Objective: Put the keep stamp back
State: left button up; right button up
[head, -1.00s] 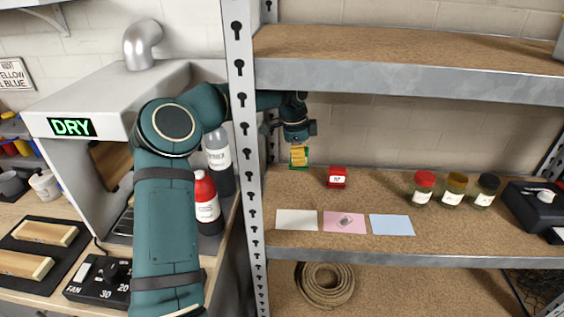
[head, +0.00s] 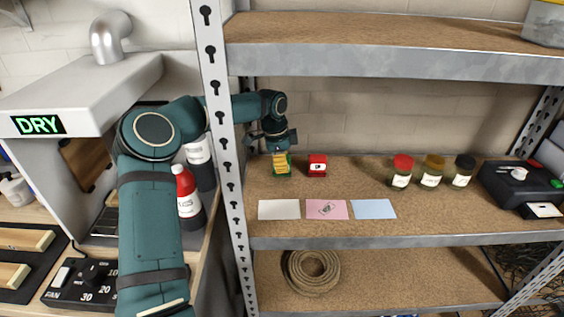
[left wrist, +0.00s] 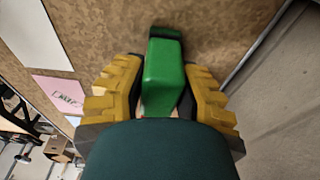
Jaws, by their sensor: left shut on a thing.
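My left gripper (head: 281,162) is shut on a green stamp (left wrist: 165,75), over the left rear of the middle shelf. In the left wrist view its yellow fingers sit on both sides of the green block. The green stamp looks upright, low at the shelf surface; I cannot tell whether it touches. A red stamp (head: 317,166) with a white label stands just right of it, apart from it. The stamp's lettering is too small to read. My right gripper is not in view.
A white card (head: 279,209), a marked pink card (head: 327,209) and a blue card (head: 373,209) lie at the shelf's front. Three jars with red (head: 402,169), amber (head: 431,170) and black (head: 462,170) lids and a black case (head: 515,185) stand right. A shelf post (head: 226,130) is left.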

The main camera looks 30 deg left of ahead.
pick_arm(q)
jog(key=o, duration=0.8)
jog(key=shift+o, duration=0.2)
jog(key=shift+f+b, duration=0.15)
jog(key=shift+b, duration=0.15)
jog(key=shift+a+r, duration=0.1)
jog(key=shift+r, duration=0.25)
jog(key=r+p, duration=0.1)
jog(key=r, duration=0.4)
jog(key=shift+s+a+r+p, duration=0.15)
jog(key=shift+a+r+p, duration=0.05)
jog(key=shift+r+p, duration=0.2)
jog(key=shift+a+r, duration=0.15)
jog(key=shift+r, duration=0.35)
jog(key=shift+s, duration=0.1)
